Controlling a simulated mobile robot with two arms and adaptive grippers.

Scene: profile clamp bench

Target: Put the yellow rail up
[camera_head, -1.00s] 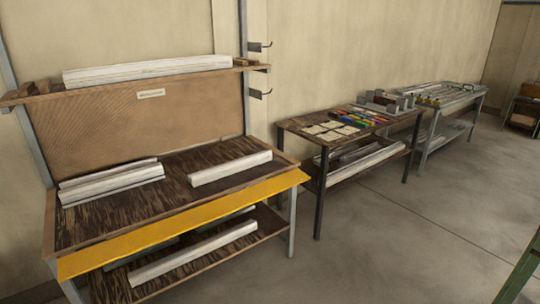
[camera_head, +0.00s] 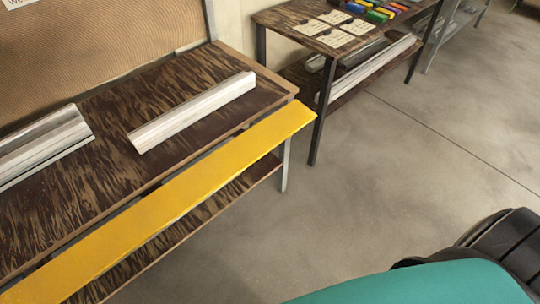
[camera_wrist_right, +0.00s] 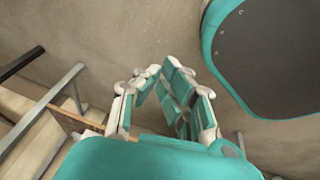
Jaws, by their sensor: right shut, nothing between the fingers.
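The yellow rail (camera_head: 185,205) is a long flat bar along the front edge of the workbench (camera_head: 85,185). In the head view it runs from the lower left corner up to the bench's right front corner, sloping outward and below the bench top. No gripper touches the visible part. My right gripper (camera_wrist_right: 168,88) shows in the right wrist view with teal pads and white joints. It is shut and empty, over the floor, and the rail is not visible there. My left gripper is in neither view.
White profiles (camera_head: 195,110) lie on the bench top, with more at the left (camera_head: 40,145). A second table (camera_head: 290,22) with cards and coloured blocks stands at the back right, with long profiles on its lower shelf. The floor (camera_head: 400,190) right of the bench is clear.

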